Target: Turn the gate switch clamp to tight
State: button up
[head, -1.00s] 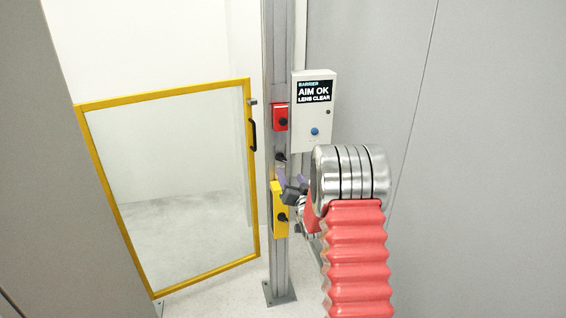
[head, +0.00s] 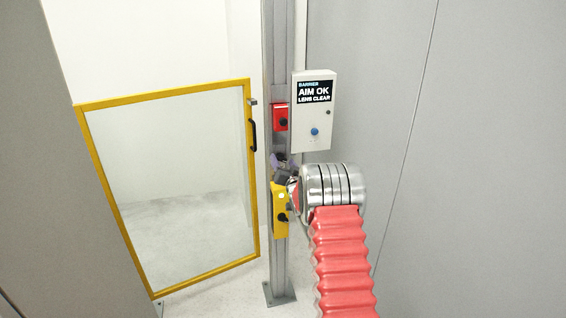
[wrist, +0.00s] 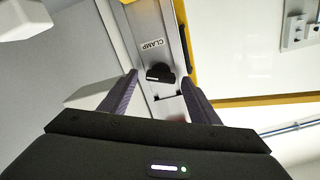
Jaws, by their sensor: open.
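The gate switch clamp shows in the wrist view as a black knob (wrist: 159,72) on the grey post, beside a white label reading CLAMP (wrist: 152,44). My gripper (wrist: 160,79) is open, with its two purple fingers on either side of the knob in that picture. I cannot tell whether they touch it. In the head view my gripper (head: 280,162) is at the post, between the red box and the yellow box, and it hides the clamp knob there. The knob's exact setting is too small to read.
A red box (head: 280,117) with a black knob sits above, and a yellow box (head: 280,225) with a black knob below. A white barrier panel (head: 312,137) reads AIM OK, LENS CLEAR. The yellow-framed gate (head: 254,190) stands left of the post (head: 280,272).

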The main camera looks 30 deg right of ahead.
jog(key=shift+w+d, duration=0.15)
jog(key=shift+w, duration=0.4)
jog(key=c, duration=1.1)
